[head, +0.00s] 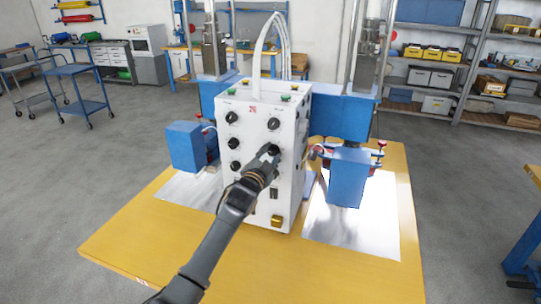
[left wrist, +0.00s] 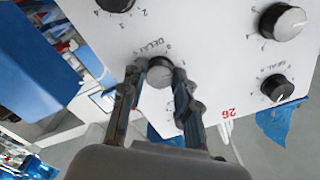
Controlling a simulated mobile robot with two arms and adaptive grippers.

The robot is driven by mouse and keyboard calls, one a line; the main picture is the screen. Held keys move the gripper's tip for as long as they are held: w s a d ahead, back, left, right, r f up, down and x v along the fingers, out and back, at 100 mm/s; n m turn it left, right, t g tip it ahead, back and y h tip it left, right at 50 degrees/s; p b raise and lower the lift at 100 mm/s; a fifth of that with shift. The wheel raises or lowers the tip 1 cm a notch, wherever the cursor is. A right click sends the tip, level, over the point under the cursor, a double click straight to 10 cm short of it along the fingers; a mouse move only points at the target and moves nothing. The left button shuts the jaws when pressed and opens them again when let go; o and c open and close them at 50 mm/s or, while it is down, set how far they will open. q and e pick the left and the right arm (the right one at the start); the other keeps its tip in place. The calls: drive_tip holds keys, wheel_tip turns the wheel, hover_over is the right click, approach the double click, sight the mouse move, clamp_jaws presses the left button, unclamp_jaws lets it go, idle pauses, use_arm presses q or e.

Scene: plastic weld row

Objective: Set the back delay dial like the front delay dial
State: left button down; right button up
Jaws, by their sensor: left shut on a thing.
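A white control box (head: 256,196) marked 26 stands on the yellow table, with black dials in two columns on its face. My left gripper (head: 268,156) reaches up to a dial in the right column and covers part of it. In the left wrist view, my left gripper (left wrist: 154,82) is shut on a round grey-topped dial (left wrist: 160,72) with DELAY lettering beside it, one finger on each side. The left-column dials, such as the middle one (head: 234,142), are free. Which dial is front or back cannot be read in the head view. My right gripper is out of view.
Blue welding units stand left (head: 185,147) and right (head: 346,178) of the box, above shiny metal plates. A yellow button (head: 276,221) sits low on the box. In the left wrist view, a seal dial (left wrist: 277,88) and another dial (left wrist: 282,21) sit to the right.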

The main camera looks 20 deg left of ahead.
use_arm(q)
drive_tip(key=c, duration=1)
unclamp_jaws()
drive_tip(key=s, duration=1.2)
drive_tip(key=shift+a, duration=0.25)
drive_tip(key=shift+f, duration=0.1)
